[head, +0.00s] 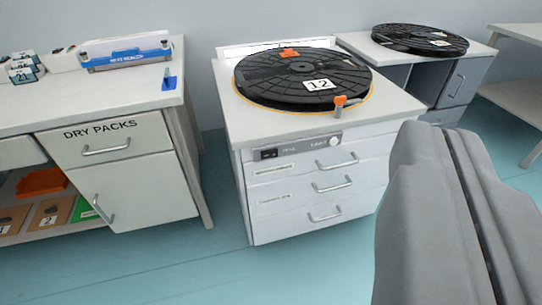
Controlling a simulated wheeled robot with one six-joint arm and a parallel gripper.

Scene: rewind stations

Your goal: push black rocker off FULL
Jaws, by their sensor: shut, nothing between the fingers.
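A black rocker (269,154) sits at the left end of the control strip on the front of the middle cabinet (310,195). It is small, and I cannot read its position or the label beside it. A round knob (334,141) is at the right of the same strip. My gripper (445,140) shows large at the lower right. Its two grey fingers are together with nothing between them. It appears in front and to the right of the rocker, apart from it.
A black reel marked 12 (270,85) with orange clips lies on the middle cabinet. Another reel (420,38) lies on a cabinet behind right. A DRY PACKS cabinet (140,185) stands at left, with a blue-fronted tray (128,57) on top. Blue floor (190,262) is clear in front.

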